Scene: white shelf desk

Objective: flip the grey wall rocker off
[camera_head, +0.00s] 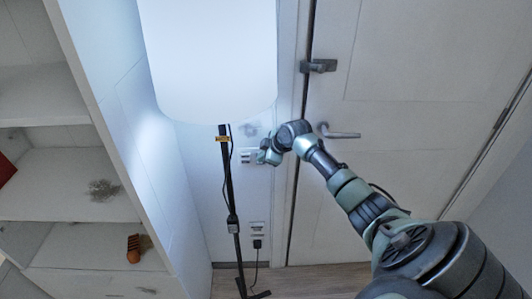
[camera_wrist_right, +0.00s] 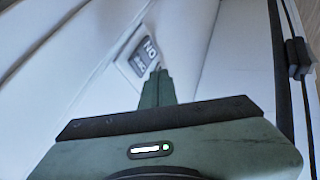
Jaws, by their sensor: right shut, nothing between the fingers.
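The grey wall rocker (camera_head: 246,157) is on the white wall between the lamp pole and the door. In the right wrist view it shows as a tilted grey plate with light markings (camera_wrist_right: 144,56), just beyond my fingertips. My right gripper (camera_head: 262,157) is at the rocker's right side in the head view. Its green fingers (camera_wrist_right: 158,74) are shut together and empty, overlapping the rocker's lower right edge in the right wrist view. I cannot tell whether they touch it. The rocker's tilt is too small to read. My left gripper is not in view.
A floor lamp with a large white shade (camera_head: 208,60) and a thin black pole (camera_head: 229,190) stands just left of the rocker. A plugged wall socket (camera_head: 258,229) is below. A white door with a lever handle (camera_head: 340,134) is on the right. White shelves (camera_head: 70,195) fill the left.

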